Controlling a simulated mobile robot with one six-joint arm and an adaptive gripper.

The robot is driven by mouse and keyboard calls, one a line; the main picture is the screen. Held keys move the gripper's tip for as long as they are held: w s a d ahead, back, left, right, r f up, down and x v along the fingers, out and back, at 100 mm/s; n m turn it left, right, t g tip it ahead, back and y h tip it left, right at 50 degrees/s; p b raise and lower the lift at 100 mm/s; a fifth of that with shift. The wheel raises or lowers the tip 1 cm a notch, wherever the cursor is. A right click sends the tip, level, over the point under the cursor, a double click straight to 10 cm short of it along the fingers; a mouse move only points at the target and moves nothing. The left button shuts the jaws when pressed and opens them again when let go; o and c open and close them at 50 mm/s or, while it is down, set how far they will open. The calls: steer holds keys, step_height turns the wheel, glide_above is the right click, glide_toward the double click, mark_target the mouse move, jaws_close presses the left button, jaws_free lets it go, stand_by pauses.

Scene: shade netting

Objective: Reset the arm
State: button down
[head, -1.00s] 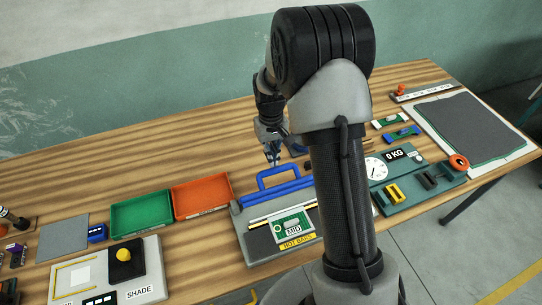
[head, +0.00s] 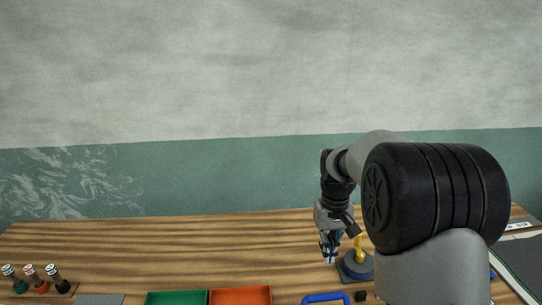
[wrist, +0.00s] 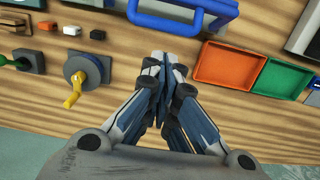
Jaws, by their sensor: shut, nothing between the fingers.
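My gripper (head: 329,252) hangs fingers-down above the wooden table (head: 190,243), left of my large black arm joint. In the wrist view my gripper (wrist: 164,72) has its fingertips together with nothing between them. The fingers point toward a blue handle (wrist: 180,22), apart from it as far as I can tell. My arm covers the right part of the bench in the head view.
A crank with a yellow handle (head: 358,252) stands close right of my gripper. A green tray (head: 176,298) and an orange tray (head: 240,297) lie at the front. Bottles (head: 36,278) stand far left. The table's back left is clear.

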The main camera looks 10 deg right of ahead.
steer(key=s+a+r+t+b, duration=0.1)
steer(key=s+a+r+b, duration=0.1)
steer(key=s+r, duration=0.4)
steer(key=s+a+f+t+b, duration=0.1)
steer(key=s+a+t+b, duration=0.1)
steer(key=s, duration=0.9)
steer(key=s+a+t+b, duration=0.2)
steer(key=s+b, duration=0.1)
steer(key=s, duration=0.7)
steer(key=shift+s+f+b, duration=0.3)
steer(key=shift+s+f, duration=0.05)
steer(key=shift+f, duration=0.05)
